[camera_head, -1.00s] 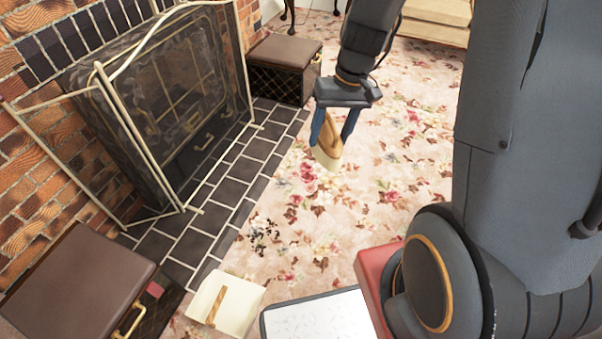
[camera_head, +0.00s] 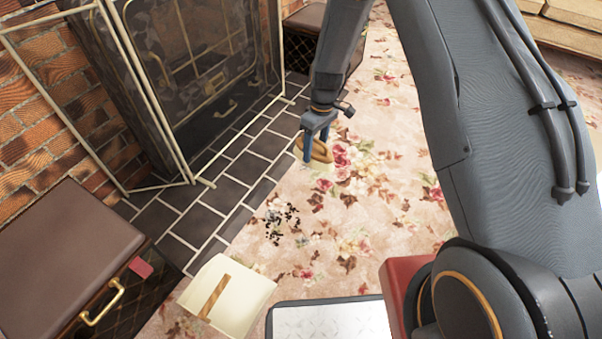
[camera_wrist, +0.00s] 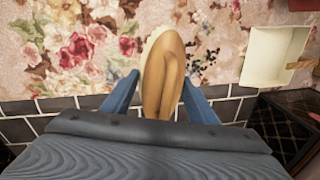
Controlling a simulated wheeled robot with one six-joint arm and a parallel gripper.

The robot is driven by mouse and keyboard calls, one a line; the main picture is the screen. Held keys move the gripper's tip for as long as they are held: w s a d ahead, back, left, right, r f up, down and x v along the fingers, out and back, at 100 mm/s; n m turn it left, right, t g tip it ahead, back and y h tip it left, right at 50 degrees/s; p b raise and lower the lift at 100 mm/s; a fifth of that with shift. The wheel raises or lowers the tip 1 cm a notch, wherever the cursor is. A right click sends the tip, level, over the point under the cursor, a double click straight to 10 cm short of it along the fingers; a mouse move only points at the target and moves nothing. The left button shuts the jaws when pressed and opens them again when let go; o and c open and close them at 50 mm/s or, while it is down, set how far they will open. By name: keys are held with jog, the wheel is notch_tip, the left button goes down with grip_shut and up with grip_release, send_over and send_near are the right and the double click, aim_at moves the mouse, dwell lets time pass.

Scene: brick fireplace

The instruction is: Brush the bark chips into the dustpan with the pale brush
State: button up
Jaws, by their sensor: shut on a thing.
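My gripper (camera_head: 318,143) is shut on the pale brush (camera_head: 316,153), which has a tan wooden back and cream bristles. The wrist view shows the brush (camera_wrist: 163,75) between the two blue fingers of my gripper (camera_wrist: 160,88). The dark bark chips (camera_head: 282,220) lie scattered on the floral carpet, nearer the camera than the brush and apart from it. They also show to the right of the brush in the wrist view (camera_wrist: 207,60). The cream dustpan (camera_head: 245,292) with a wooden handle lies at the lower left, and at the upper right in the wrist view (camera_wrist: 265,65).
A brown box with a brass handle (camera_head: 60,240) stands left of the dustpan. The dark tiled hearth (camera_head: 225,190) and fireplace screen (camera_head: 190,60) border the carpet on the left. Open carpet (camera_head: 390,190) lies right of the chips.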

jog(key=shift+w+a+f+n+b, duration=0.6)
jog(key=shift+f+b, duration=0.7)
jog(key=shift+f, duration=1.55)
jog(key=shift+w+a+f+n+b, duration=0.35)
jog(key=shift+a+f+b, duration=0.65)
jog(key=shift+f, duration=1.8)
jog(key=shift+w+a+f+n+b, duration=0.5)
jog(key=shift+f+b, duration=1.05)
jog(key=shift+f, duration=1.3)
jog(key=shift+d, duration=0.1)
